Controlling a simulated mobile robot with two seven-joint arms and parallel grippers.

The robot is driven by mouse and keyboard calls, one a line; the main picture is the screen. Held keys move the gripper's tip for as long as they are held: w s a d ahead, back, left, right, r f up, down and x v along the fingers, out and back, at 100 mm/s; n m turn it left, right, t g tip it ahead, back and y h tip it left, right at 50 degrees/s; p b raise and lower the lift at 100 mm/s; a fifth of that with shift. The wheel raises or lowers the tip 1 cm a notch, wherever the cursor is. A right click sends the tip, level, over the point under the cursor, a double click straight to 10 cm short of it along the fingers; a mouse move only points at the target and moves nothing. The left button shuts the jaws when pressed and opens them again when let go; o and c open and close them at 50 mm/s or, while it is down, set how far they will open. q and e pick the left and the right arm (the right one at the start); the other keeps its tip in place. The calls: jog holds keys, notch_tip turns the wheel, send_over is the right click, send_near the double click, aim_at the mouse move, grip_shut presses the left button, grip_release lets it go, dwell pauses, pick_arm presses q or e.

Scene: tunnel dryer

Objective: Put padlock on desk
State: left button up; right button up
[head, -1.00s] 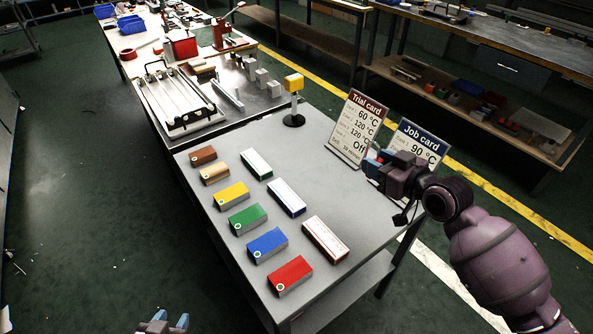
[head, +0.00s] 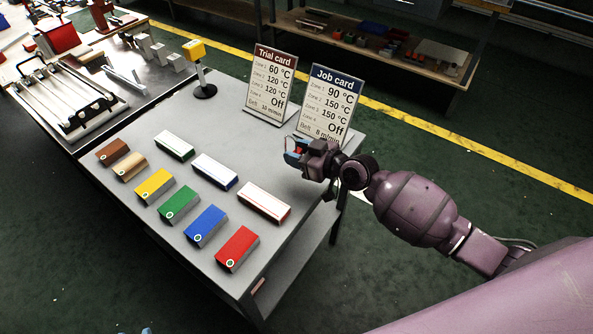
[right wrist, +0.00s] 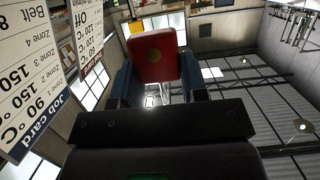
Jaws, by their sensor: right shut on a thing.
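The gripper is over the right edge area of the grey desk (head: 225,122), in front of the job card. I cannot tell whether the padlock touches the top. Only a tiny blue tip of my left gripper (head: 146,330) shows at the bottom edge.
The trial card (head: 271,82) and job card (head: 329,103) stand at the desk's far right. Several coloured blocks, such as the red one (head: 237,248), lie in rows on the desk. A yellow-topped post (head: 194,50) stands behind. Bare desk lies between blocks and cards.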

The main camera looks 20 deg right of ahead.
aim_at(298, 180)
jog(key=shift+f, duration=0.65)
notch_tip(298, 180, down, 5)
jog(key=shift+f+b, duration=0.1)
jog(key=shift+b, duration=1.15)
jog(key=shift+f, duration=0.25)
jog(key=o, duration=0.8)
pick_arm(q)
jog(key=shift+w+d+f, duration=0.1)
jog(key=shift+w+f, duration=0.05)
jog(key=shift+f, duration=0.35)
jog(key=shift+w+f, duration=0.15)
jog(key=shift+f, duration=0.35)
